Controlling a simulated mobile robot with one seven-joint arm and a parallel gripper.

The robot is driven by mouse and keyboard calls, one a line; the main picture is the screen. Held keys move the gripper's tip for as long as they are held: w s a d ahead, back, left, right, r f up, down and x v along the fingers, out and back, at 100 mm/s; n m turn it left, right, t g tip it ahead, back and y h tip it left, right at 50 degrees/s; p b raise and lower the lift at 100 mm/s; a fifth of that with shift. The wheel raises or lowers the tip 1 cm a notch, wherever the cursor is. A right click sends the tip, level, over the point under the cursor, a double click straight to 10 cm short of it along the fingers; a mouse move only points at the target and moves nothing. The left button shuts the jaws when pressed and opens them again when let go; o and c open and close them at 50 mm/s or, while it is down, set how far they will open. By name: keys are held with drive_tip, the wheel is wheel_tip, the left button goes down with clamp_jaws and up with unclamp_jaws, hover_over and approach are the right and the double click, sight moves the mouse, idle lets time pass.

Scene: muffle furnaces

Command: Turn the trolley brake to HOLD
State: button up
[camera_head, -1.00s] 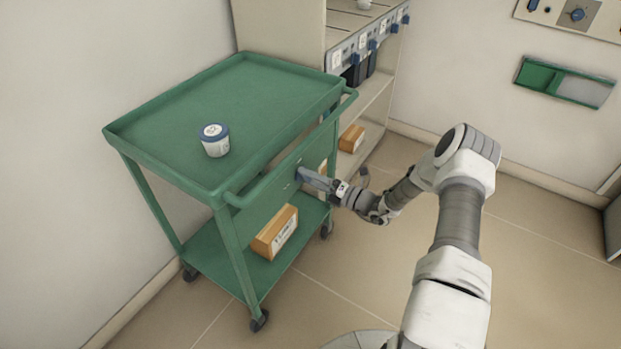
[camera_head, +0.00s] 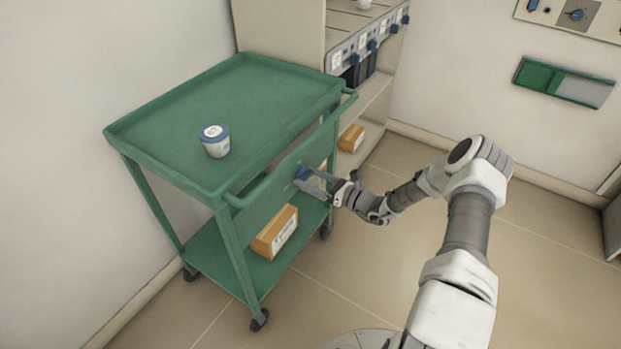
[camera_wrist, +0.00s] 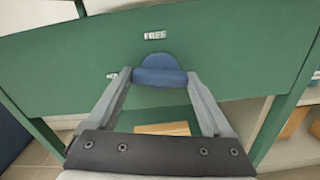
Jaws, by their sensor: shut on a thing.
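The trolley brake is a blue knob (camera_head: 302,173) on the green front panel (camera_wrist: 60,65) of the trolley (camera_head: 240,90). In the wrist view the knob (camera_wrist: 160,68) has a rounded back and a bar lying across the picture. A white FREE label (camera_wrist: 155,35) sits just above it. A small pale mark (camera_wrist: 112,75) lies to its left, too small to read. My gripper (camera_wrist: 161,78) is shut on the knob, with one finger at each end of the bar. In the head view my gripper (camera_head: 306,179) reaches the panel from the right.
A blue-lidded white jar (camera_head: 214,141) stands on the trolley's top tray. A labelled box (camera_head: 274,232) lies on its lower shelf. The trolley's push rail (camera_head: 290,150) runs above the panel. A furnace bench (camera_head: 365,45) stands behind. The floor to the right is clear.

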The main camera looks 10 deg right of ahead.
drive_tip(key=shift+n, duration=1.1)
drive_tip(key=o, duration=1.1)
drive_tip(key=shift+o, duration=0.2)
drive_tip(key=p+v, duration=0.3)
drive_tip(key=v, duration=1.4)
drive_tip(key=shift+s+d, duration=0.2)
drive_tip(key=shift+r, duration=0.1)
